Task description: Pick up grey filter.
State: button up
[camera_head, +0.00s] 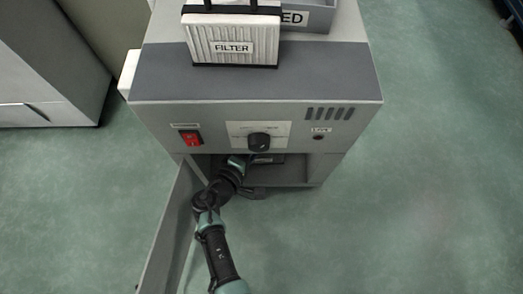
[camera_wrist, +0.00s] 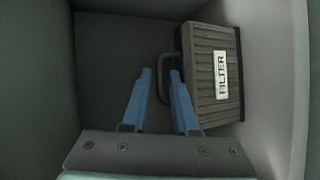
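A grey ribbed filter (camera_wrist: 212,75) with a white FILTER label and a dark loop handle (camera_wrist: 163,78) is inside the cabinet compartment, at the right of the wrist view. My gripper (camera_wrist: 161,74) has two blue fingers. They are apart, with the handle showing between their tips; I cannot tell if either finger touches it. In the head view my arm reaches into the opening under the control panel, and the gripper and the filter inside are mostly hidden there.
The cabinet (camera_head: 250,85) has a red switch (camera_head: 190,138) and a black knob (camera_head: 259,142) above the opening. Its door (camera_head: 168,235) stands open left of my arm. A whitish filter (camera_head: 233,40) and a grey labelled tray (camera_head: 312,17) are on top. Compartment walls are close around.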

grip_shut()
jog(key=shift+f, duration=0.1)
dwell(1.2)
